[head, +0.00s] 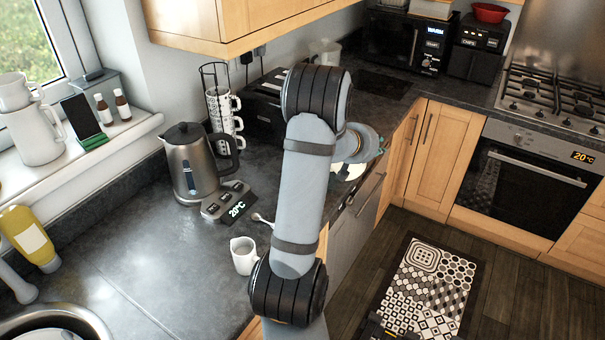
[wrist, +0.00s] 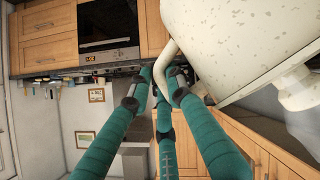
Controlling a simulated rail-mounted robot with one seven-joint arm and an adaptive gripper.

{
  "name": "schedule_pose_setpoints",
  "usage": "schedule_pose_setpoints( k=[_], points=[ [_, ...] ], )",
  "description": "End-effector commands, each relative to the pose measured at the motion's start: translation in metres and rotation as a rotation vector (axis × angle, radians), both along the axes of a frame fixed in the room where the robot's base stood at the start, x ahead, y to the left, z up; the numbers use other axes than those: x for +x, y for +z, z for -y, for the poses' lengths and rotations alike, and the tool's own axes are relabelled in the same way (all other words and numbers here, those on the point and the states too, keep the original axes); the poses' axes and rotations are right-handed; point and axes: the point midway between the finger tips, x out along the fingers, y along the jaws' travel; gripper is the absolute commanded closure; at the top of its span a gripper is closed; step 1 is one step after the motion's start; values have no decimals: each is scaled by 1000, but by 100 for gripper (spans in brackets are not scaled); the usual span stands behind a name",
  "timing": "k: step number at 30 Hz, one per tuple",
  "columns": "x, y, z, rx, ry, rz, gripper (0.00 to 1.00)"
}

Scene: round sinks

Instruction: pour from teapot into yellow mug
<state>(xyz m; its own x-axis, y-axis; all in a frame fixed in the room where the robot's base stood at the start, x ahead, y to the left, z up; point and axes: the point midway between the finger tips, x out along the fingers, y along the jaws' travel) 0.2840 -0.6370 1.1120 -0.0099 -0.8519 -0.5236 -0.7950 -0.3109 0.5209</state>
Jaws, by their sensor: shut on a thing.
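The teapot (wrist: 240,35) is cream with dark speckles and fills the upper right of the wrist view. Its curved handle (wrist: 165,58) lies between the teal fingers of my gripper (wrist: 163,88), which is shut on it. In the head view my arm hides most of the gripper and teapot; a pale part that looks like the teapot (head: 349,171) shows just right of the arm, near the counter's front edge. I cannot make out a yellow mug in either view; it may be behind my arm.
A white jug (head: 244,255) stands just left of my arm. A mug rack (head: 222,110) and black toaster (head: 262,105) are behind. Counter left of the jug is clear.

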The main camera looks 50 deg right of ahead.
Motion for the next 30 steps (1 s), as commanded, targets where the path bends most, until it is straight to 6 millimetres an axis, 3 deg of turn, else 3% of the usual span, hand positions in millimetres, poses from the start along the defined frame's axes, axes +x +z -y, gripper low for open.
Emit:
schedule_pose_setpoints(
  k=[30],
  points=[
    [5,12,-2,-27,1,-31,100]
  ],
)
